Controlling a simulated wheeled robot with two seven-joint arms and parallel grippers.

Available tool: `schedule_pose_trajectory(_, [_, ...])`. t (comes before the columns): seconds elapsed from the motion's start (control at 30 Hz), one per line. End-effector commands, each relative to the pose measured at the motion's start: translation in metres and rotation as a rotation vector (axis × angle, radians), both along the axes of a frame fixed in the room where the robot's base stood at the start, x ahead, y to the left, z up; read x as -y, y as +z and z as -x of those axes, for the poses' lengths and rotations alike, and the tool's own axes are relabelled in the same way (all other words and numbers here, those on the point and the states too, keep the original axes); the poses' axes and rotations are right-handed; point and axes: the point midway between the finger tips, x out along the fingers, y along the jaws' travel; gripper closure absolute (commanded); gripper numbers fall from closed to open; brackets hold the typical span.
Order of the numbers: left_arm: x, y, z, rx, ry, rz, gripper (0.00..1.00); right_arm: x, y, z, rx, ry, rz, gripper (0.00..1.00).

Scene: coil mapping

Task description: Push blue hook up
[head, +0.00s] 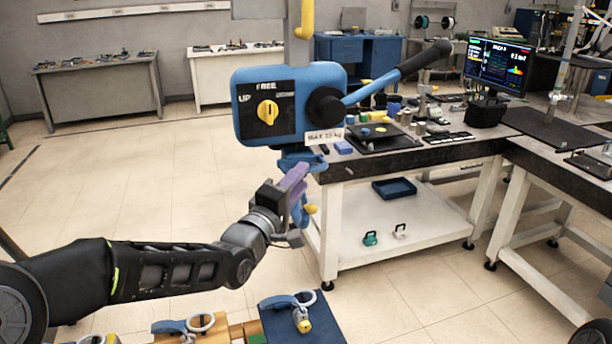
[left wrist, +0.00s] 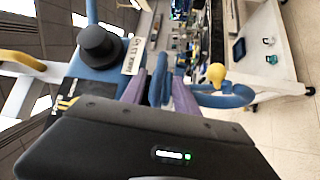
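The blue hook (head: 299,214) hangs under the blue hoist (head: 285,104), with a yellow piece at its side. In the left wrist view the curved hook (left wrist: 226,99) and its yellow knob show to the right of my fingers. My left gripper (head: 294,180) reaches in from the left, its purple fingers just below the hoist body. In the left wrist view its fingers (left wrist: 160,92) stand on both sides of the hook's blue shank, with no clear gap. The fingers hide part of the shank in the head view. My right gripper is not in view.
The hoist has a yellow knob (head: 267,112) beside the words UP and FREE, and a long lever (head: 395,75) reaching right. A workbench (head: 440,150) with tools and a monitor (head: 498,65) stands behind. Loose hooks (head: 301,313) lie on blocks at the bottom. Floor at left is clear.

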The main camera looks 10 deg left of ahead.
Motion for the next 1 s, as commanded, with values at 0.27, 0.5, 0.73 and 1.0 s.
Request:
schedule_pose_trajectory(0.27, [-0.007,-0.004,0.031,0.0,0.0,-0.001,0.64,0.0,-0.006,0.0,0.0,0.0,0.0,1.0])
schedule_pose_trajectory(0.5, [-0.007,-0.004,0.032,0.0,0.0,0.001,0.64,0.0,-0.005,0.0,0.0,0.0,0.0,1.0])
schedule_pose_trajectory(0.73, [-0.007,-0.006,0.032,0.008,0.009,-0.068,0.64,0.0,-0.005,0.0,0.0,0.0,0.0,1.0])
schedule_pose_trajectory(1.0, [-0.019,-0.105,0.034,-0.162,0.044,-0.51,0.64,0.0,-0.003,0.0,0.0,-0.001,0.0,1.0])
